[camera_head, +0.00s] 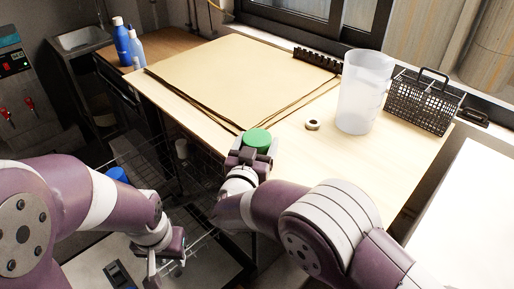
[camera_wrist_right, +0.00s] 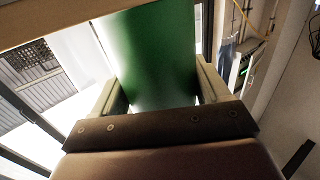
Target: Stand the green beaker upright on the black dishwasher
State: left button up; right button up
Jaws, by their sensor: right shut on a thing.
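The green beaker (camera_head: 257,139) is in my right gripper (camera_head: 249,157), at the front edge of the wooden counter. In the right wrist view the green beaker (camera_wrist_right: 158,55) fills the space between the two fingers (camera_wrist_right: 160,88), which are shut on it. Its far end is out of that view, and its exact tilt is hard to tell. My left gripper (camera_head: 167,262) hangs low over a pale surface at the lower left; its finger opening is unclear. A dark wire rack (camera_head: 150,160), seemingly part of the black dishwasher, lies left of the right gripper.
A blue item (camera_head: 117,174) and a small white item (camera_head: 181,149) are at the rack. The counter holds brown sheets (camera_head: 240,75), a tape roll (camera_head: 313,124), a translucent pitcher (camera_head: 362,90) and a black basket (camera_head: 424,102). Blue bottles (camera_head: 122,42) stand at the back left.

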aim_at(257, 137)
notch_tip(257, 137, up, 4)
jog(key=shift+r, duration=0.1)
jog(key=s+d+r+p, duration=0.1)
jog(key=s+d+r, duration=0.5)
jog(key=d, duration=0.4)
jog(key=shift+r+p, duration=0.35)
jog(key=shift+r, duration=0.05)
jog(key=m+b, duration=0.2)
jog(key=m, duration=0.1)
jog(key=r+m+b, duration=0.1)
jog(key=m, duration=0.2)
jog(key=r+m+b, duration=0.1)
jog(key=m+b, duration=0.1)
jog(key=m, duration=0.1)
jog(key=shift+b, duration=0.35)
